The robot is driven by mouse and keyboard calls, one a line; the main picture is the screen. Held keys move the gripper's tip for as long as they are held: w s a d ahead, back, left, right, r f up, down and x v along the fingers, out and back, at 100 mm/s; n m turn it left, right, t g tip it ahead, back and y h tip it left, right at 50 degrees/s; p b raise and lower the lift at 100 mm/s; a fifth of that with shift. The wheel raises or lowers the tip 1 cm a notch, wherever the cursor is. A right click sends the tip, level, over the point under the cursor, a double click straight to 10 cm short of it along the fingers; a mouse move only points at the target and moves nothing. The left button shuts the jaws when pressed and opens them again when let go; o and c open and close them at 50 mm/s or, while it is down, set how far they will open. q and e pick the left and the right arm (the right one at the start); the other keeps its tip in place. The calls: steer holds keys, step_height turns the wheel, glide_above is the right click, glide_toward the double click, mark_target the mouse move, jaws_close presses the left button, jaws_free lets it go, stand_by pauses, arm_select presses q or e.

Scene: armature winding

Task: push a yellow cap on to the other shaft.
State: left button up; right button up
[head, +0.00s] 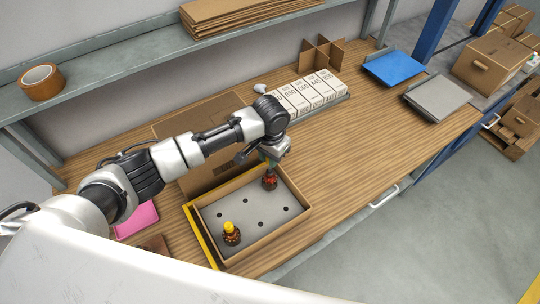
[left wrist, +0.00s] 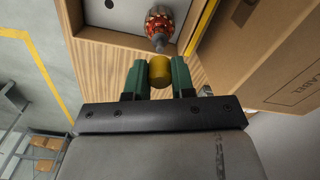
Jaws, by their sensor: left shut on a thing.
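My left gripper (head: 268,160) is above the far end of the open tray in the head view. In the left wrist view, the left gripper (left wrist: 158,76) is shut on a yellow cap (left wrist: 160,71) between its green fingers. A red armature (head: 269,182) stands in the tray just below the gripper; it also shows in the left wrist view (left wrist: 160,24), its grey shaft end pointing toward the cap, apart from it. Another armature (head: 232,238) stands at the near end of the tray, with a yellow cap (head: 229,227) on its top. My right gripper is not in view.
The tray (head: 306,207) has cardboard walls and a grey floor with several dark holes. A cardboard box stands behind it. White boxes (head: 312,92), a blue bin (head: 394,68) and a grey bin (head: 437,97) lie farther right. The bench (head: 375,140) right of the tray is clear.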

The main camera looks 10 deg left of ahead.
arm_select(q)
steer(key=shift+f+b, duration=0.7)
steer(key=shift+f, duration=0.2)
steer(key=shift+f, duration=0.25)
steer(key=shift+f+b, duration=0.6)
steer(key=shift+f, duration=0.55)
steer(key=o, duration=1)
steer(key=shift+c, duration=0.2)
step_height(320, 180, up, 10)
steer(key=shift+r+b, duration=0.1)
steer(key=shift+b, duration=0.85)
steer(key=shift+r, duration=0.35)
